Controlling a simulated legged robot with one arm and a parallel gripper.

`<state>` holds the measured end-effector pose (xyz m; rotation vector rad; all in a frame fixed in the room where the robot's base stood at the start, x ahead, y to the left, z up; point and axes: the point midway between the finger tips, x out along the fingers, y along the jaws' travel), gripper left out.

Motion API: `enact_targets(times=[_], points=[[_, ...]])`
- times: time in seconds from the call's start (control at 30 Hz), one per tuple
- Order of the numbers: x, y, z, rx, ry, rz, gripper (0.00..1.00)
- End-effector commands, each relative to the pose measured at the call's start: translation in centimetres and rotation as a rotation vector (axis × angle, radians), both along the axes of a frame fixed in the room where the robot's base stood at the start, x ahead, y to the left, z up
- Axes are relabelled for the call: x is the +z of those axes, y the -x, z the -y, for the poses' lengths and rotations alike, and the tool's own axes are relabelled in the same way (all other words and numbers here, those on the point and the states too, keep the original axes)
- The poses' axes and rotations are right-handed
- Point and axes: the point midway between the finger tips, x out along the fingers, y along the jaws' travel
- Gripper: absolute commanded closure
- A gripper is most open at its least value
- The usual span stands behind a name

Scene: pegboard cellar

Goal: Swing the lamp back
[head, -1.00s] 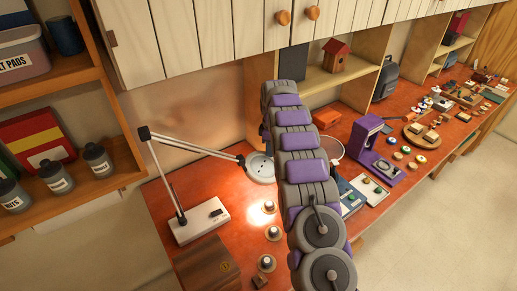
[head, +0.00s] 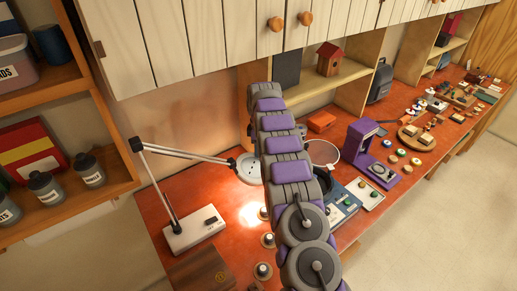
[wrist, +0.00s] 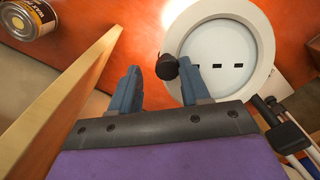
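The desk lamp has a white base (head: 193,228) on the red bench and a jointed arm (head: 183,153). Its round white head (head: 250,168) hangs over a bright patch of bench, its right side partly behind my arm. In the wrist view the lamp head (wrist: 258,46) fills the top right, with a black knob (wrist: 167,67) at its left edge. My gripper (wrist: 160,76) is open, its blue fingers apart. The knob lies between the fingertips, close to the right finger; whether they touch I cannot tell. My gripper is hidden in the head view.
A wooden panel (wrist: 65,100) stands close left of my gripper, with a can (wrist: 30,18) beyond it. Small round pieces (head: 263,270) and a dark wooden box (head: 203,270) sit near the lamp. A purple device (head: 365,150) stands further right. Cupboards (head: 200,40) hang above.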

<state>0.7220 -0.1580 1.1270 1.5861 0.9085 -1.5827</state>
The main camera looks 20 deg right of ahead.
Motion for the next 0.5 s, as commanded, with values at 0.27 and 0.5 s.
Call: enact_targets(times=[0.27, 0.5], points=[[0.2, 0.3, -0.3, 0.001, 0.0, -0.002, 0.48], [1.5, 0.1, -0.3, 0.001, 0.001, 0.002, 0.48]])
